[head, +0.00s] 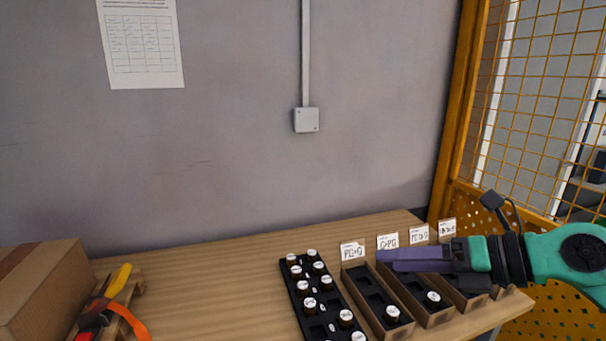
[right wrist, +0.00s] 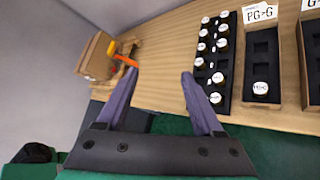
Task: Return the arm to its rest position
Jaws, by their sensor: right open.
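My right arm comes in from the right in the head view. Its gripper (head: 402,260) has purple fingers and hangs above the labelled boxes, pointing left. In the right wrist view the right gripper (right wrist: 156,82) has its two fingers apart with nothing between them, and the table lies beyond. My left gripper is not in view.
A black tray (head: 295,273) of white-capped parts stands on the wooden table (head: 205,290). Labelled open boxes (head: 352,290) stand to its right, some holding capped parts. A cardboard box (head: 40,293) and orange-yellow tools (head: 119,281) are at left. A yellow mesh fence (head: 540,95) stands at right.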

